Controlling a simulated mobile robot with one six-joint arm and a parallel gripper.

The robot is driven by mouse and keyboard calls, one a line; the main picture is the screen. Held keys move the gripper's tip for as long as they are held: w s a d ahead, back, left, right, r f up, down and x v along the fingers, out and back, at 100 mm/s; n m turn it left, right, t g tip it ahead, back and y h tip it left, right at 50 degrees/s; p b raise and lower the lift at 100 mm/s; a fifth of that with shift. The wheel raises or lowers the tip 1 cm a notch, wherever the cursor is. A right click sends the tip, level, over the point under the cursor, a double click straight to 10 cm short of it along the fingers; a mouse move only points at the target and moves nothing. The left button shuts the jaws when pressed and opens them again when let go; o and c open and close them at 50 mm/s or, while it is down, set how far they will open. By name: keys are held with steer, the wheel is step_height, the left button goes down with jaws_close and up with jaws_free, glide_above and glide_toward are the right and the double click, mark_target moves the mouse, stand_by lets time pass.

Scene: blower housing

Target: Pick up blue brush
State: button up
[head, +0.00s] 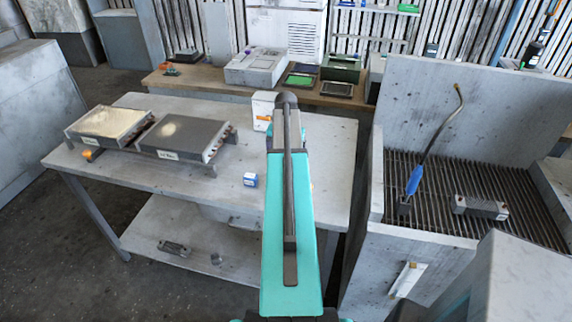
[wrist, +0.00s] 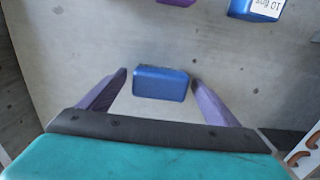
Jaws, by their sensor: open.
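A blue block-shaped thing (wrist: 160,84), which I take for the blue brush, lies on the grey tabletop in the wrist view. No bristles show. My gripper (wrist: 158,77) is open, with one purple finger at each side of the block. The left fingertip has a small gap to it; the right fingertip is very close to it, and I cannot tell if they touch. The height of the fingers above the table is unclear. In the head view my own arm hides my gripper and this spot.
A blue box with a white label (wrist: 262,8) and a partly cut-off purple thing (wrist: 177,2) lie beyond. In the head view, finned panels (head: 180,137) occupy the table's left (head: 75,162). A blue-handled bent rod (head: 414,180) and a small block (head: 481,207) lie on the right grate.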

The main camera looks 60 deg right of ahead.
steer(key=c, duration=1.2)
steer(key=shift+r, duration=0.1)
steer(key=shift+r+b, duration=1.55)
steer(key=shift+r, duration=3.35)
